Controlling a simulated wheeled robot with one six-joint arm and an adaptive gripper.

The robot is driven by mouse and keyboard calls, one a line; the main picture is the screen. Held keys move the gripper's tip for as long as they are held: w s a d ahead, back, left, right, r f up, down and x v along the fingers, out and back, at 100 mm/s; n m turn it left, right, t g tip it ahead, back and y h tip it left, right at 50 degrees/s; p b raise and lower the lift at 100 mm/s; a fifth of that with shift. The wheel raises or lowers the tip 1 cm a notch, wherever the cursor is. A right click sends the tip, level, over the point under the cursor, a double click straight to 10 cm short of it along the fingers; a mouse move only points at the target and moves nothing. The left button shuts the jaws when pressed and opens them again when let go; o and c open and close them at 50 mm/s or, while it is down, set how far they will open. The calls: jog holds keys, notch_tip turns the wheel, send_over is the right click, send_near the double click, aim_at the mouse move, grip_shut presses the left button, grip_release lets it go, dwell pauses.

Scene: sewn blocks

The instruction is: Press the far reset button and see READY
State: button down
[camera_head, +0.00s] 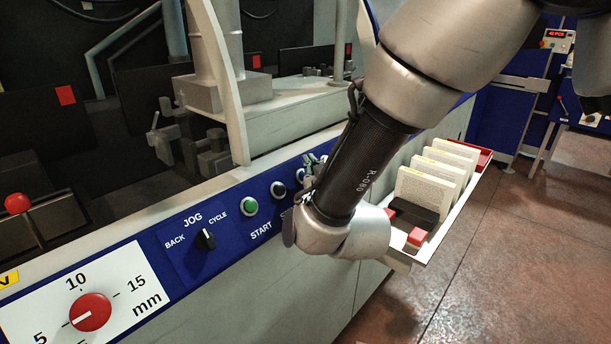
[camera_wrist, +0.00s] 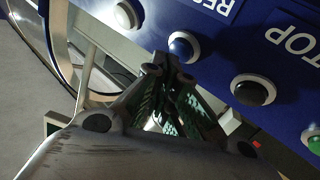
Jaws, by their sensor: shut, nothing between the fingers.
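The blue button (camera_wrist: 183,47) in a white ring sits on the blue panel, beside lettering that reads "RES" before the frame cuts it off. My gripper (camera_wrist: 168,64) is shut and empty, its tips close to this button in the wrist view; I cannot tell whether they touch it. In the head view my gripper (camera_head: 312,170) is mostly hidden behind my arm, over the far end of the button row. The black button (camera_wrist: 253,90) by the "STOP" lettering is nearer, and a pale round lamp or button (camera_wrist: 128,15) is beyond. No READY text is visible.
The panel (camera_head: 175,262) also has a green START button (camera_head: 250,206), a JOG knob (camera_head: 205,240) and a red dial (camera_head: 90,312). A tray (camera_head: 452,222) with several upright pale blocks (camera_head: 425,190) stands right of my arm. Open floor lies further right.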

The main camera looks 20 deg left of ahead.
jog(key=shift+w+a+f, duration=0.15)
jog(key=shift+a+f, duration=0.15)
jog(key=shift+a, duration=0.05)
dwell(0.8)
dwell(0.4)
jog(key=shift+s+d+r, duration=0.25)
jog(key=shift+d+r, duration=0.35)
jog(key=shift+d, duration=0.05)
jog(key=d+r, duration=0.1)
jog(key=s+d+r, duration=0.1)
jog(key=d+r, duration=0.1)
jog(key=shift+s+d+r, duration=0.1)
jog(key=shift+s+d, duration=0.15)
jog(key=shift+d, duration=0.05)
dwell(0.7)
